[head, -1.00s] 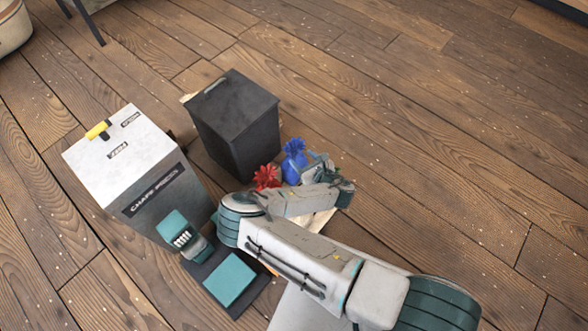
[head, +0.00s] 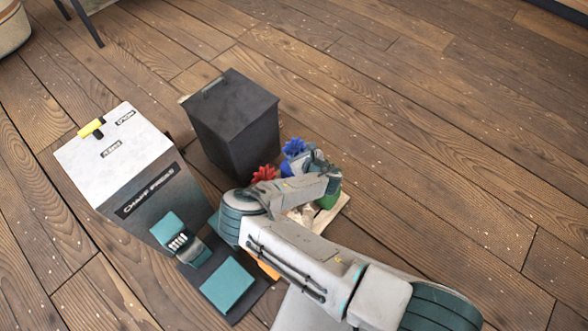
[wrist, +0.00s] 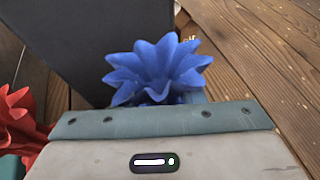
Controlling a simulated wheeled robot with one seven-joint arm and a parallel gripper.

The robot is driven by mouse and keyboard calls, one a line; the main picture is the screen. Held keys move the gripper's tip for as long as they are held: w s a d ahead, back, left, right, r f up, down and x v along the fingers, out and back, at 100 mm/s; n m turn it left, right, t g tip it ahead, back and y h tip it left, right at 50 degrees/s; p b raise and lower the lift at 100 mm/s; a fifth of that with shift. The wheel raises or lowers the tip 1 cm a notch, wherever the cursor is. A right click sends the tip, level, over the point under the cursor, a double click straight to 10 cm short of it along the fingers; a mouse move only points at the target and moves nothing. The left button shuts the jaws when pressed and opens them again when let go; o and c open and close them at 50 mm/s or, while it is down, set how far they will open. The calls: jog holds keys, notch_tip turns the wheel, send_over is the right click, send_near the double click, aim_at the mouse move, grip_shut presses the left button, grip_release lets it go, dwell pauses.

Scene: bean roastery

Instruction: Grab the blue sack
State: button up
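The blue sack (head: 294,147) stands beside the black bin, and my gripper covers most of its body in the head view. Its ruffled blue top (wrist: 158,70) rises just past the grey-and-teal edge of my gripper in the wrist view. My gripper (head: 312,164) is right at the sack, on its near right side. Its fingers are hidden in both views, so I cannot tell whether they are open or touch the sack.
A red sack (head: 264,173) is just left of the blue one, also in the wrist view (wrist: 18,122). A green object (head: 328,199) sits on a pale wooden board (head: 338,212). The black bin (head: 236,125) and chaff press (head: 128,165) stand left. The floor to the right is clear.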

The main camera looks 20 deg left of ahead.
grip_shut()
dwell(1.1)
jog(key=shift+r, duration=0.1)
